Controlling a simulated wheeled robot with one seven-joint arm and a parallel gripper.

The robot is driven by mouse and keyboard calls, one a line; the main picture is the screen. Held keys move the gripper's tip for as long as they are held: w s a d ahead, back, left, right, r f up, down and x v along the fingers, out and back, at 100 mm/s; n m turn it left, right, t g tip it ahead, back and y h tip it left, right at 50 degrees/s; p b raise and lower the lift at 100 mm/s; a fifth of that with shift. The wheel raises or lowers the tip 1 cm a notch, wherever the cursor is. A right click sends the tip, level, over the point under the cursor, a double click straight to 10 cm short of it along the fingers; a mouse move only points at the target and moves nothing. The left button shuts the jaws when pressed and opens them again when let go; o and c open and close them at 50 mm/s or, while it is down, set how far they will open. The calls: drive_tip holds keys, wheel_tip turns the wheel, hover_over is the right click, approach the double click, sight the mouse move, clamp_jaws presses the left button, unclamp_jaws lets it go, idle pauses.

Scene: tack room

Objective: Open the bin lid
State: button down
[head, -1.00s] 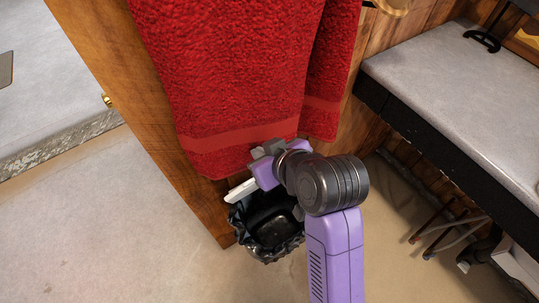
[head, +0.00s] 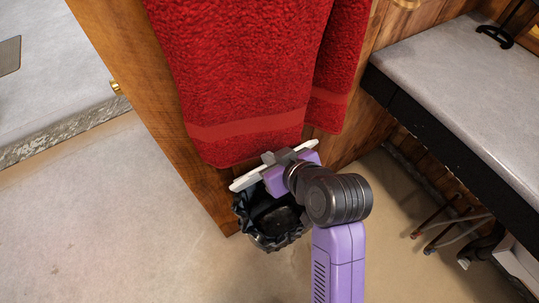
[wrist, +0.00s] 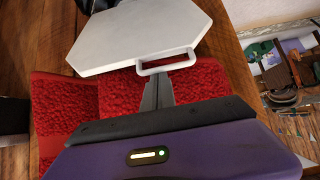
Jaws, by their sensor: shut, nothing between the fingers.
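The bin (head: 272,240) stands on the floor below the red towel, with a crumpled black liner around its rim. Its dark inside shows from above. A white panel, seemingly the lid (head: 246,181), shows nearly edge-on above the bin's far side. In the wrist view the lid (wrist: 137,38) is a flat, angular plate with a loop handle (wrist: 166,62). My gripper (head: 270,158) is shut and empty beside the lid. In the wrist view its fingers (wrist: 157,88) are together just below the handle; I cannot tell whether they touch it.
The red towel (head: 245,75) hangs on a wooden panel (head: 125,75) close behind my gripper. A grey-topped bench (head: 440,75) stands to the right, with metal legs below. Open floor (head: 100,220) lies to the left.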

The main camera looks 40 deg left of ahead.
drive_tip(key=s+d+f+t+y+b, duration=0.1)
drive_tip(key=s+d+f+y+b, duration=0.1)
drive_tip(key=d+b, duration=0.3)
drive_tip(key=shift+f, duration=0.3)
drive_tip(key=s+d+r+p, duration=0.2)
drive_tip(key=d+r, duration=0.3)
drive_tip(key=r, duration=0.2)
drive_tip(key=shift+d+r, duration=0.2)
drive_tip(key=shift+r, duration=0.1)
idle(0.4)
drive_tip(key=shift+s, duration=0.1)
